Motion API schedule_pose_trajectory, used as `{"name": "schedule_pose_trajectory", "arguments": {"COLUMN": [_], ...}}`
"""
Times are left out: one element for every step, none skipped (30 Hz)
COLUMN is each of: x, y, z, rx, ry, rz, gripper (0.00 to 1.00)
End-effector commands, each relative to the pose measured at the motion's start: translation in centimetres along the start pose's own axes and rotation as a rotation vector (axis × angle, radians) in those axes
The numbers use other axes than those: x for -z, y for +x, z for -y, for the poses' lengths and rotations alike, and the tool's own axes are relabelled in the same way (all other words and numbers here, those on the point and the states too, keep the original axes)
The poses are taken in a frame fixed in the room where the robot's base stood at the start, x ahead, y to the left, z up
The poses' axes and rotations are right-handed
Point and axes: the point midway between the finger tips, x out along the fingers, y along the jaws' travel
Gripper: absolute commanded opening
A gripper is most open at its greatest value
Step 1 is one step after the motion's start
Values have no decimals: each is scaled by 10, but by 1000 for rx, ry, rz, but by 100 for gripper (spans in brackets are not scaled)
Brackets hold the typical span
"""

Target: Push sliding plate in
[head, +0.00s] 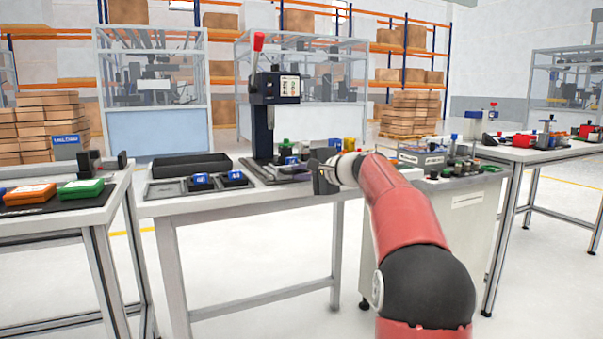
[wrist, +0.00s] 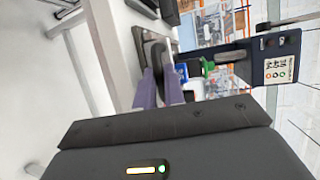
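A dark blue press (head: 264,115) with a red-knobbed lever stands on the white table; it also shows sideways in the wrist view (wrist: 272,60). The sliding plate (head: 292,173) appears as a grey strip at the press's base, partly hidden by my gripper and neighbouring parts. My gripper (head: 318,165) is at the table's right end, to the right of the press base. In the wrist view, its two bluish fingers (wrist: 157,78) point toward a grey raised part (wrist: 155,52). A narrow gap shows between them. I cannot tell whether they touch or grip that part.
A black tray (head: 190,166) and blue parts (head: 201,179) in dark holders lie left of the press. Green and yellow parts stand close behind my gripper. A side table (head: 55,215) with orange and green boxes is at left, and another workbench (head: 548,152) at right.

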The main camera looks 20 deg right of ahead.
Motion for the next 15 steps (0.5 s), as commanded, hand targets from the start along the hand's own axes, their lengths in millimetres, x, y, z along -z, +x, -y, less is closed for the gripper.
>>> {"name": "schedule_pose_trajectory", "arguments": {"x": [0, 0, 0, 0, 0, 0, 0, 0, 0, 0, 1, 3, 4, 6, 9], "y": [0, 0, 0, 0, 0, 0, 0, 0, 0, 1, 3, 6, 10, 14, 20], "z": [0, 0, 0, 0, 0, 0, 0, 0, 0, 1, 2, 4, 7, 8, 10], "rx": [-1, -1, -1, -1, -1, -1, -1, -1, -1, -1, -2, -2, -2, -2, -2], "ry": [0, 0, 0, 0, 0, 0, 0, 0, 0, 0, 1, 1, 1, 1, 1], "rz": [0, 0, 0, 0, 0, 0, 0, 0, 0, 1, 1, 2, 2, 2, 1], "gripper": [0, 0, 0, 0, 0, 0, 0, 0, 0, 0, 0, 0, 0, 0, 0]}}
